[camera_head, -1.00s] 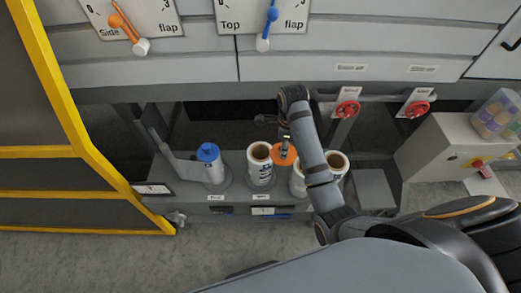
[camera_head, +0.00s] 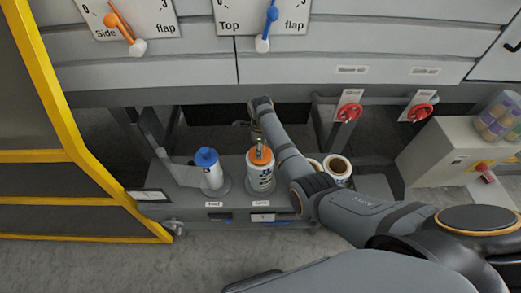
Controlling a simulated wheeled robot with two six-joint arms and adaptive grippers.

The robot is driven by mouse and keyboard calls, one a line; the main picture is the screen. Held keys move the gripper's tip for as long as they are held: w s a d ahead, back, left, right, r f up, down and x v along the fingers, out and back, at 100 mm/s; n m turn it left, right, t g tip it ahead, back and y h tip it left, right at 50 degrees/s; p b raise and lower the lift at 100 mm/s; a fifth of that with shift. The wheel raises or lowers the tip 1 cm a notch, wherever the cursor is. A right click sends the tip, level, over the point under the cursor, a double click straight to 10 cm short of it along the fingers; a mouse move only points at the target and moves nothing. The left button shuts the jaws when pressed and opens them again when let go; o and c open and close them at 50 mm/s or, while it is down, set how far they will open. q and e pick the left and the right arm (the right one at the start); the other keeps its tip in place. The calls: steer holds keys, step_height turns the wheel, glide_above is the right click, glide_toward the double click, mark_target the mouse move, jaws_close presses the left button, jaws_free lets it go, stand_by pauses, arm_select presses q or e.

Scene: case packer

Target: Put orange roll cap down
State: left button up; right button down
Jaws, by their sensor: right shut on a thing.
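The orange roll cap (camera_head: 263,158) is on top of a white label roll (camera_head: 261,180) that stands upright on the grey shelf. My right gripper (camera_head: 259,146) is above the cap and shut on it. The cap looks seated on or touching the top of the roll, but the exact contact is too small to tell. The blue-capped roll (camera_head: 209,170) stands to the left. My left gripper is not in view.
An uncapped roll (camera_head: 337,167) stands to the right, with another roll (camera_head: 312,166) partly hidden behind my right arm. Red valve handles (camera_head: 349,112) hang under the machine. The yellow frame (camera_head: 62,120) is at the left. A grey box (camera_head: 450,150) stands at the right.

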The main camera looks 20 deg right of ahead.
steer(key=shift+f, duration=0.4)
steer(key=shift+f, duration=0.15)
steer(key=c, duration=0.9)
jaws_free()
steer(key=shift+c, duration=0.2)
steer(key=shift+r, duration=0.25)
step_height(320, 180, up, 12)
steer(key=b, duration=0.1)
steer(key=shift+f, duration=0.15)
